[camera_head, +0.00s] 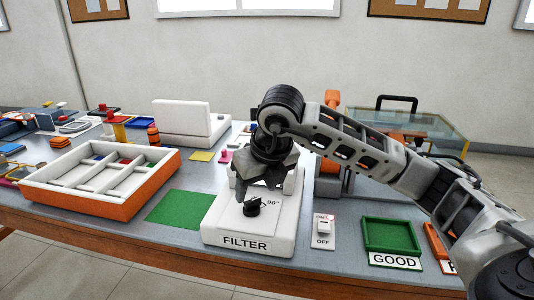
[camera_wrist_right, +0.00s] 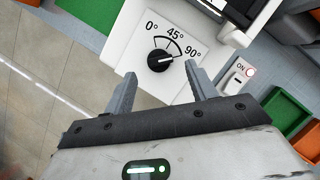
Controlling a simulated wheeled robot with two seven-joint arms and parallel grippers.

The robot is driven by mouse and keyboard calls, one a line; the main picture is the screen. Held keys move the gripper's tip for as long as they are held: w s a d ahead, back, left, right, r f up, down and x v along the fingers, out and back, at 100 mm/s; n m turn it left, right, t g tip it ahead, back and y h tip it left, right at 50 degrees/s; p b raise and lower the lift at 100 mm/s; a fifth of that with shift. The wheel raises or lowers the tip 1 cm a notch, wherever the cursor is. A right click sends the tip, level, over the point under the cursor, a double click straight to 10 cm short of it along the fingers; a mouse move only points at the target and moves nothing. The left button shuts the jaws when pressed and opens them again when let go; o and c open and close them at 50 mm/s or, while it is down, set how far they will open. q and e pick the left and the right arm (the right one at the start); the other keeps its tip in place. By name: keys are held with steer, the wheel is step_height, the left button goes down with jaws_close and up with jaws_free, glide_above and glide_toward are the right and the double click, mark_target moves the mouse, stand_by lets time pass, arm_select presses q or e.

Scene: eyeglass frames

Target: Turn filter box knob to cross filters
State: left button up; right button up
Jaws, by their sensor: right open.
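The white filter box (camera_head: 225,222) stands near the table's front edge with a FILTER label on its front. Its black round knob (camera_head: 252,207) sits on the sloped top; it also shows in the right wrist view (camera_wrist_right: 160,61), with a dial (camera_wrist_right: 176,38) marked 0°, 45° and 90°. A pale line on the knob appears to point toward the 90° side; its exact angle is hard to tell. My right gripper (camera_head: 258,190) is above the knob, open and empty. In the right wrist view, its fingertips (camera_wrist_right: 159,72) are spread either side of the knob, apart from it. My left gripper is not in view.
An ON/OFF switch (camera_head: 323,228) and a green GOOD tray (camera_head: 390,236) are right of the box. A green mat (camera_head: 180,209) lies left of it, beside an orange-and-white compartment tray (camera_head: 75,204). A glass case (camera_head: 430,130) stands at the back right.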

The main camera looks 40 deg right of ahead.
arm_select(q)
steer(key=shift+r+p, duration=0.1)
steer(key=shift+p, duration=0.55)
arm_select(e)
steer(key=v, duration=1.2)
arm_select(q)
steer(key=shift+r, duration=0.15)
arm_select(e)
steer(key=shift+r, duration=0.1)
